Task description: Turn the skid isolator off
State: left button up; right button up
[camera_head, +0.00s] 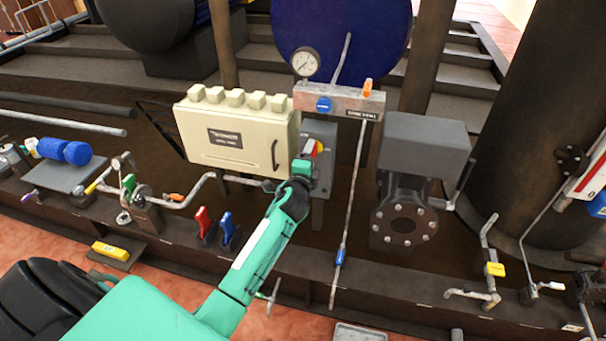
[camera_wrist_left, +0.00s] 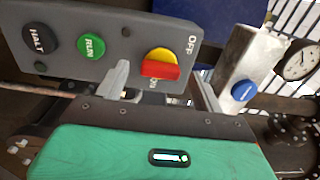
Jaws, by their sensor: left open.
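The skid isolator (camera_wrist_left: 160,66) is a red handle on a yellow round base, on a grey control box (camera_wrist_left: 88,66). In the left wrist view, OFF is printed to its upper right and ON just below it. The red handle lies almost level across the picture; I cannot tell exactly which mark it points at. My left gripper (camera_head: 303,171) is open in front of the isolator. In the left wrist view one finger is left of the handle and the other right of it; contact cannot be told. In the head view the gripper partly hides the isolator.
A black HALT button (camera_wrist_left: 40,38) and a green RUN button (camera_wrist_left: 90,46) sit left of the isolator. A cream cabinet (camera_head: 232,135) stands left of the box. A gauge (camera_head: 306,62) and a pipe with a blue knob (camera_head: 324,104) are close above.

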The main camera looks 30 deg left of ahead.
pick_arm(q)
jog(key=v, duration=1.2)
jog(key=shift+s+b, duration=0.25)
jog(key=shift+b, duration=0.05)
pick_arm(e)
jog(key=shift+w+a+r, duration=0.3)
jog(key=shift+w+r, duration=0.25)
jog(key=shift+r, duration=0.2)
jog(key=shift+s+f, duration=0.1)
jog(key=shift+s, duration=0.1)
jog(key=shift+w, duration=0.1)
